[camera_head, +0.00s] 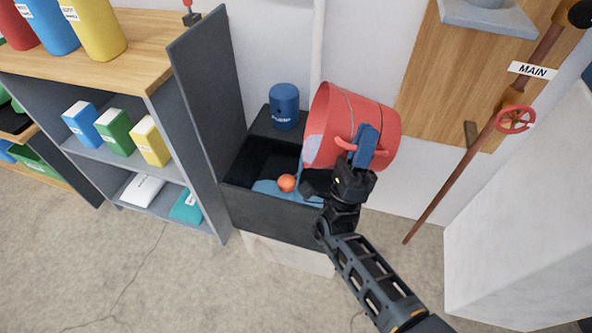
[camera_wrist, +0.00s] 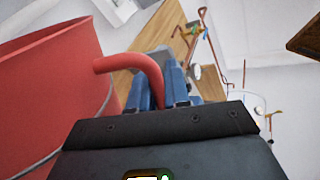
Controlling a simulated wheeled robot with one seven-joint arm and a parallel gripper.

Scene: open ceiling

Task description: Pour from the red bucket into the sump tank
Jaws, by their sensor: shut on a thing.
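The red bucket (camera_head: 375,118) is tipped on its side over the right part of the sump tank, its mouth facing left. My gripper (camera_head: 364,146) is shut on the bucket's red handle; in the wrist view the blue fingers (camera_wrist: 158,88) close around the handle (camera_wrist: 128,63), with the bucket wall (camera_wrist: 55,85) at left. The sump tank (camera_head: 270,214) is a dark open box with blue liquid in it and an orange ball (camera_head: 287,183) at the liquid's surface. Pale liquid shows at the bucket's mouth. The tank's right end is hidden behind the bucket and my arm.
A blue cylinder labelled as a pump (camera_head: 285,106) stands at the tank's back. A dark upright panel (camera_head: 208,90) borders the tank at left, beside shelves of coloured containers. A copper pipe with a red valve wheel (camera_head: 515,119) runs at right. A white block (camera_head: 530,215) stands at far right.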

